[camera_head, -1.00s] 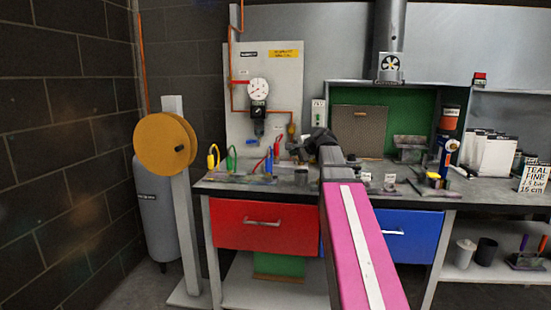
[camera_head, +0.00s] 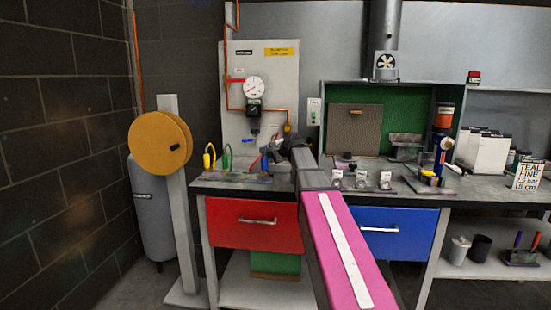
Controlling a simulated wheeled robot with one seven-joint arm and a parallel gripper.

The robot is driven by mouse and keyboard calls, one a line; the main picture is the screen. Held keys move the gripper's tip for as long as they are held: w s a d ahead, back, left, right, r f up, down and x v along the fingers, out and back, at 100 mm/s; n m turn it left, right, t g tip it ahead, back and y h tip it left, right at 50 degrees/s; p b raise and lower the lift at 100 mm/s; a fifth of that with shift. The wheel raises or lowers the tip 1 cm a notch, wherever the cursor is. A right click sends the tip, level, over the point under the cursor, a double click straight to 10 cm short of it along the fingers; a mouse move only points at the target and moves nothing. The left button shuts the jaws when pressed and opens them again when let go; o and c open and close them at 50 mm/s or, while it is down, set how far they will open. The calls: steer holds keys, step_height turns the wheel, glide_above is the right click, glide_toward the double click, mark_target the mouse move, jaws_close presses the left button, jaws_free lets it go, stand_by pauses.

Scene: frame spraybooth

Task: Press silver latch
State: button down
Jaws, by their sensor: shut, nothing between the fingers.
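My gripper (camera_head: 266,158) is at the end of the dark wrist, over the back left of the workbench. It is shut, small and dark in the head view. It is close to a blue and red hose piece (camera_head: 264,162), and I cannot tell whether they touch. I cannot pick out a silver latch for sure; it may be too small or hidden by my arm. A yellow hose (camera_head: 209,158) and a green hose (camera_head: 227,158) stand to the left of my gripper on the bench.
A gauge (camera_head: 253,88) and regulator hang on the wall panel above my gripper. Several small jars with labels (camera_head: 361,180) stand right of my arm. The red drawer (camera_head: 240,222) and blue drawer (camera_head: 405,230) are closed. An orange reel (camera_head: 155,140) stands left.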

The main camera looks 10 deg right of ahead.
steer(key=shift+w+a, duration=0.15)
steer(key=shift+a, duration=0.55)
steer(key=shift+d, duration=0.15)
steer(key=shift+w+d, duration=0.1)
steer(key=shift+d, duration=0.6)
